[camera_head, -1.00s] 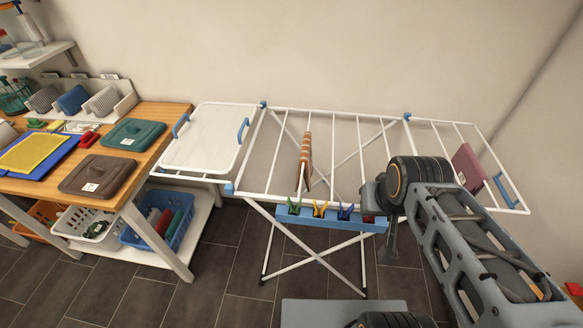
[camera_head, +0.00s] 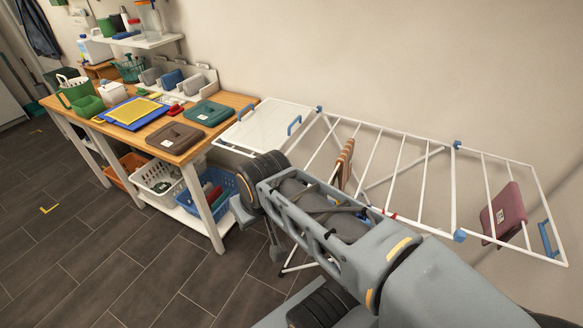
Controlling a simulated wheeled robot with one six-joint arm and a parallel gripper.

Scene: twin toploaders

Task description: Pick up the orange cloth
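An orange-brown cloth with pale stripes (camera_head: 345,162) hangs over a rung near the left end of the white drying rack (camera_head: 421,192). I see it almost edge-on, and my arm hides what lies below it. My gripper (camera_head: 276,251) seems to be the small grey part pointing down at the end of my arm, left of the cloth and apart from it. Its fingers are too small and partly hidden to tell open from shut.
A maroon cloth (camera_head: 503,212) hangs at the rack's right end. A white tray (camera_head: 262,127) lies at its left end. A wooden bench (camera_head: 180,156) with lids and trays stands left, with a blue basket (camera_head: 222,190) beneath. The floor at left is clear.

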